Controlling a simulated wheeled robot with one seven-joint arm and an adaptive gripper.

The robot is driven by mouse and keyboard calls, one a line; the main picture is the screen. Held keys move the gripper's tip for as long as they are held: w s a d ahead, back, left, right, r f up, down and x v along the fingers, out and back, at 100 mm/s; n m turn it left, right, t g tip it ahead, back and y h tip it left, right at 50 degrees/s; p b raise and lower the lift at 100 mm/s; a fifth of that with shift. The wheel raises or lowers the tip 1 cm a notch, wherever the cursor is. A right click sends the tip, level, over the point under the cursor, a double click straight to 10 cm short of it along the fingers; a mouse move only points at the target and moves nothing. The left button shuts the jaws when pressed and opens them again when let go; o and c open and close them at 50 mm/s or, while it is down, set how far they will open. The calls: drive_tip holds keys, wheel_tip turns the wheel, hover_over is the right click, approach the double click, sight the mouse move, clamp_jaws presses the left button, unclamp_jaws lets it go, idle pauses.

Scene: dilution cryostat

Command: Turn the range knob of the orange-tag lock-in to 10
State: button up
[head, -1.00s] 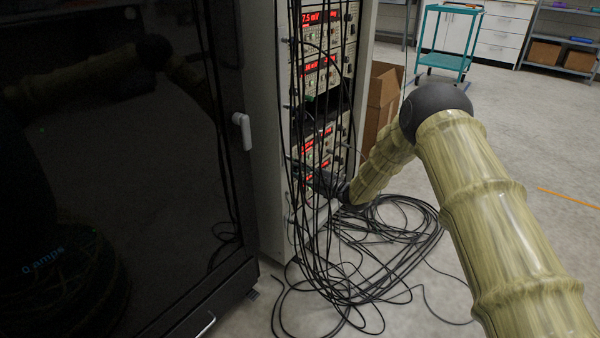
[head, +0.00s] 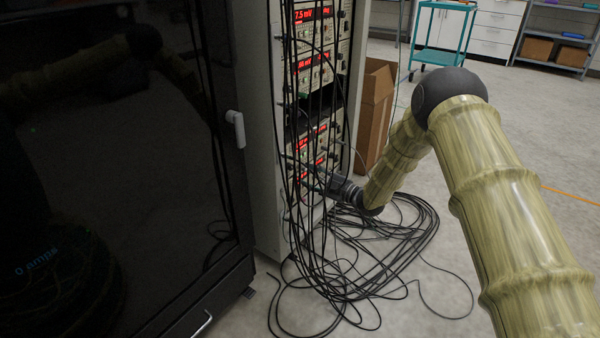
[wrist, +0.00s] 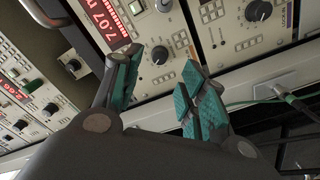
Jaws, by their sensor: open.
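My gripper (head: 328,182) is at the lower instruments of the rack, partly hidden behind hanging black cables in the head view. In the wrist view my gripper (wrist: 162,62) is open, its teal-padded fingers apart and nothing held. A black round knob (wrist: 160,55) with a white pointer shows between the fingertips on a beige panel; I cannot tell whether the fingers touch it. That panel's red display (wrist: 105,20) reads about 7.07, its unit partly cut off.
Another black knob (wrist: 258,11) is to the right. A neighbouring instrument (wrist: 30,105) with red digits is at the left. A grey connector with a green cable (wrist: 290,98) is at lower right. Loose black cables (head: 390,240) hang before the rack and coil on the floor.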

drive_tip(key=shift+v, duration=2.75)
drive_tip(key=shift+f, duration=0.1)
drive_tip(key=s+d+f+m+g+h+p, duration=0.1)
drive_tip(key=s+d+f+m+h, duration=0.2)
drive_tip(key=s+f, duration=0.4)
drive_tip(key=s+d+f+m+h, duration=0.1)
drive_tip(key=s+f+m+h, duration=0.2)
drive_tip(key=s+f+m, duration=0.35)
drive_tip(key=s+d+f+m+g+h+p, duration=0.1)
drive_tip(key=s+d+f+m+h, duration=0.15)
drive_tip(key=s+f, duration=0.6)
drive_tip(key=s+d+f+m+g+h+p, duration=0.1)
drive_tip(key=s+d+m+g+h, duration=0.15)
drive_tip(key=s, duration=1.05)
drive_tip(key=s+d+f+m+g+h, duration=0.1)
drive_tip(key=s+d+m+g+h, duration=0.2)
drive_tip(key=s, duration=1)
drive_tip(key=s+d+f+m+g+h+p, duration=0.1)
drive_tip(key=s+d+m+g, duration=0.2)
drive_tip(key=s, duration=1)
wheel_tip(320, 180, up, 38)
drive_tip(key=a+p, duration=0.1)
drive_tip(key=p, duration=3.6)
drive_tip(key=shift+w+a+p, duration=0.3)
drive_tip(key=shift+w+p, duration=0.05)
drive_tip(key=shift+p, duration=0.05)
drive_tip(key=shift+g, duration=0.25)
